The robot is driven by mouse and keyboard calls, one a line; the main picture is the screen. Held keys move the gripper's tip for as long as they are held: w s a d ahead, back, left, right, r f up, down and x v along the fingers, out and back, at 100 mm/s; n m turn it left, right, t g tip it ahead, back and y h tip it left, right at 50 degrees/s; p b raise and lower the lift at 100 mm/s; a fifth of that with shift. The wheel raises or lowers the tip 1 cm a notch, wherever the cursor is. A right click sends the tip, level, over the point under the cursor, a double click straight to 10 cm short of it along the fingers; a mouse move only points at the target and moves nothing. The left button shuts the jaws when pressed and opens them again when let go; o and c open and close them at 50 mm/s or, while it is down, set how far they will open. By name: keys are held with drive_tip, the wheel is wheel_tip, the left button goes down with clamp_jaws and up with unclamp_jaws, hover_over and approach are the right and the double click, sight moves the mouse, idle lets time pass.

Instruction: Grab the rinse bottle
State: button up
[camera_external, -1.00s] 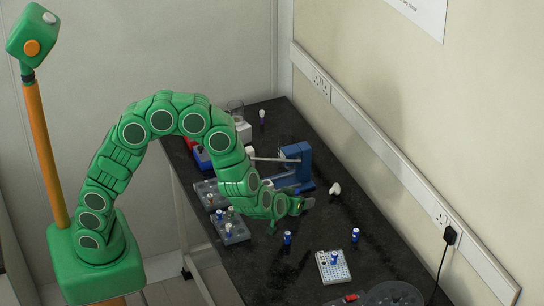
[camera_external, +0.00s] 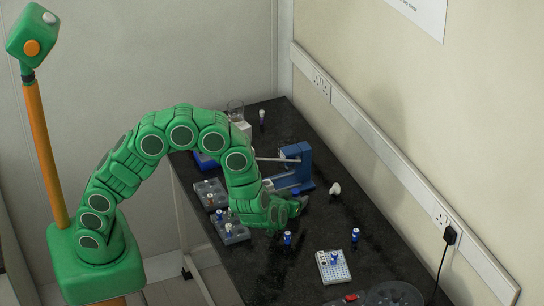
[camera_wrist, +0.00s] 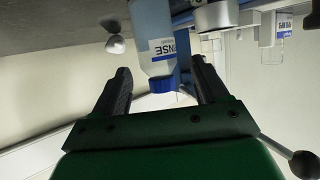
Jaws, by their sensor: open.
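The rinse bottle (camera_wrist: 152,38) shows at the top middle of the wrist view, pale blue with a white label reading part of "RINSE" and a blue cap (camera_wrist: 162,83). In this view its cap end points down. My gripper (camera_wrist: 161,66) is open, with one dark finger to each side of the cap end in the picture. I cannot tell whether either finger touches it. In the external view my gripper (camera_external: 292,208) is low over the dark bench, and I cannot make out the rinse bottle there.
A blue stand (camera_external: 298,163) with a metal rod is behind my gripper on the dark bench (camera_external: 300,275). Grey racks (camera_external: 233,232) with small vials stand at left. A white rack (camera_external: 333,266) and blue-labelled vials (camera_external: 355,236) are in front. A small white object (camera_external: 335,189) is at right.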

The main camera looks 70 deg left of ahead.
drive_tip(key=shift+x, duration=2.15)
drive_tip(key=shift+f, duration=0.1)
drive_tip(key=c, duration=1.1)
